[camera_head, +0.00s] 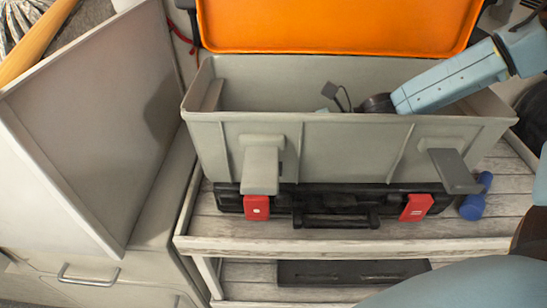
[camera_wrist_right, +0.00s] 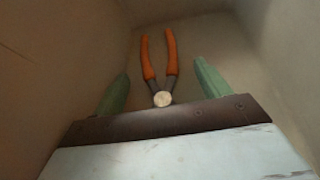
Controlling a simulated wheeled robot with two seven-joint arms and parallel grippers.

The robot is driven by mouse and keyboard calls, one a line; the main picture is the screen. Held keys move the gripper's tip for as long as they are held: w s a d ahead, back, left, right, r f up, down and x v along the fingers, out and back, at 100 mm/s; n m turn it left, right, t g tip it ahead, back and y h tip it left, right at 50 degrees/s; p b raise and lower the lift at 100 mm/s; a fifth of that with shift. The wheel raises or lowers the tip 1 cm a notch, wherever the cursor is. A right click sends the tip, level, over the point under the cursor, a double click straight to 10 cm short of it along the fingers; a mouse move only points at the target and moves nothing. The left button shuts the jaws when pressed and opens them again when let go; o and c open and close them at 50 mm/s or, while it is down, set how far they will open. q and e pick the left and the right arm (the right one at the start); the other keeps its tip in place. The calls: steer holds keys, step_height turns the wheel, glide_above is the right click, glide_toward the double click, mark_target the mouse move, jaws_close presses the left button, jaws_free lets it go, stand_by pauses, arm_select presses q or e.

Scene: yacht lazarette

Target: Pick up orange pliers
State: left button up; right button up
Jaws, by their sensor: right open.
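The orange pliers (camera_wrist_right: 160,65) show in the right wrist view, with two orange handles pointing away from me and a round metal pivot near my gripper. They lie on the floor of the grey toolbox (camera_head: 345,150). My right gripper (camera_wrist_right: 162,72) is open, its two green fingers on either side of the pliers and apart from them. The pliers' jaws are hidden behind the gripper body. In the head view my right arm reaches down into the box from the right; the front wall hides the pliers and most of the gripper. My left gripper is not in view.
The toolbox's orange lid (camera_head: 340,25) stands open behind it. A black case (camera_head: 335,200) with red latches lies under the box on a wooden shelf (camera_head: 345,238). A blue dumbbell-shaped object (camera_head: 474,203) is at right. A grey panel (camera_head: 95,125) leans at left.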

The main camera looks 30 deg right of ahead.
steer(key=shift+a, duration=0.1)
steer(key=c, duration=1.2)
steer(key=shift+r, duration=0.1)
